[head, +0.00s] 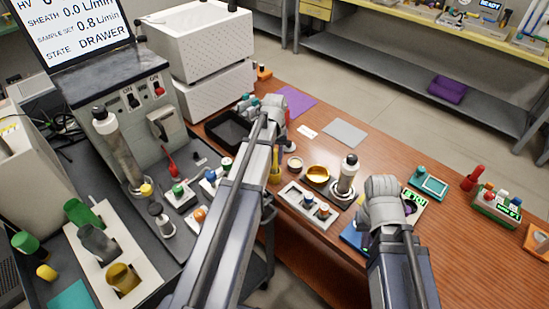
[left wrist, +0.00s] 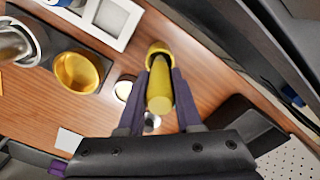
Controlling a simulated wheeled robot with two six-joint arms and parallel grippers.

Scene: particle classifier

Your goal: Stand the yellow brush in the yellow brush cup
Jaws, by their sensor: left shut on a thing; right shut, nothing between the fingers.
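My left gripper (left wrist: 158,100) is shut on the yellow brush (left wrist: 159,92), whose thick handle sits between the fingers. Beyond the handle in the left wrist view is a yellow rim with a dark inside, which looks like the yellow brush cup (left wrist: 158,50). The brush's far end overlaps this rim; I cannot tell how deep it reaches. In the head view a yellow upright piece (head: 275,168) shows beside my left forearm, and the arm hides most of the grip. My right gripper (head: 394,210) is shut and empty above the table's front part.
A brass bowl (head: 318,174), a white block with round pieces (head: 297,199) and a silver bottle (head: 346,178) stand right of my left arm. A black tray (head: 226,130) lies behind it. A cart rack (head: 150,268) at left holds green, grey and yellow cylinders.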

